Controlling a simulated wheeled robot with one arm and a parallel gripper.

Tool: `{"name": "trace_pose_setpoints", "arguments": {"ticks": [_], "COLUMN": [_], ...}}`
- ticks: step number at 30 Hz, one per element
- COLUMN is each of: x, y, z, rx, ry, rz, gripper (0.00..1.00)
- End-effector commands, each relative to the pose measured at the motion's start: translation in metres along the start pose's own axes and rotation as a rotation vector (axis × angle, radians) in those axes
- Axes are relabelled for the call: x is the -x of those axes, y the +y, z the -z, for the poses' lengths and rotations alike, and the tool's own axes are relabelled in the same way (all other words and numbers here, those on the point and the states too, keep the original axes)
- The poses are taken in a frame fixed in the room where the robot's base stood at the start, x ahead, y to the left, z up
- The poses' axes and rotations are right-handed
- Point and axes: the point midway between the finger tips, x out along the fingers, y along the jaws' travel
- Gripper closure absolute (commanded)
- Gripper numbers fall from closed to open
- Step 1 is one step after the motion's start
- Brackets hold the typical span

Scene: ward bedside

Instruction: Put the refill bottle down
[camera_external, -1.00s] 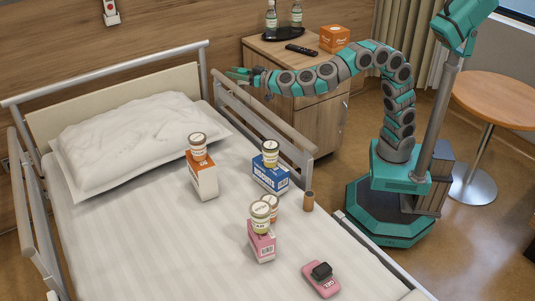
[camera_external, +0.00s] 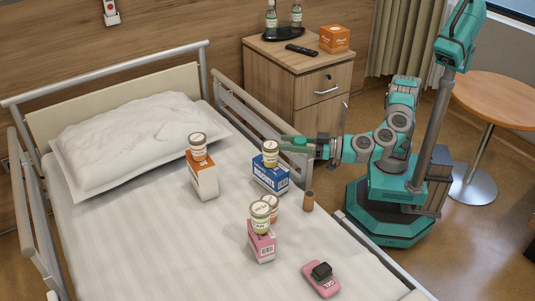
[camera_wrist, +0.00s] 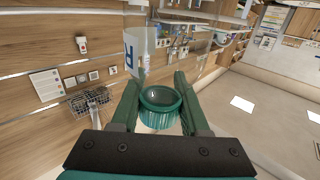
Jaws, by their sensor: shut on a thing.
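My gripper (camera_external: 297,145) is shut on a round thing with a ribbed teal cap, which I take to be the refill bottle (camera_wrist: 160,98). In the wrist view the cap sits between the two dark green fingers; the body below it is mostly hidden. In the external view my gripper is held near the bed's right side, beside the jar on the blue box, and the bottle is too small there to make out clearly.
On the bed, jars stand on an orange-white box (camera_external: 203,183), a blue box (camera_external: 268,180) and a pink box (camera_external: 262,247). A pink device (camera_external: 320,282) lies at the front. The cabinet (camera_external: 300,80) holds bottles.

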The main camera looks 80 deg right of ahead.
Motion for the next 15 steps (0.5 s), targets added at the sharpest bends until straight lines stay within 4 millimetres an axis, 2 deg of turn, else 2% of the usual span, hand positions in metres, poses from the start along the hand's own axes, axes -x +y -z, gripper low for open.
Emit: {"name": "trace_pose_setpoints", "arguments": {"ticks": [1, 6, 12, 15], "x": [0.021, 0.081, 0.138, 0.155], "y": [-0.019, -0.063, -0.095, -0.103], "z": [-0.016, -0.048, -0.076, -0.083], "rx": [0.001, 0.001, 0.001, 0.0], "ry": [-0.001, 0.0, 0.0, 0.001], "rz": [0.031, 0.104, 0.172, 0.192], "gripper": [1.0, 1.0, 1.0, 1.0]}}
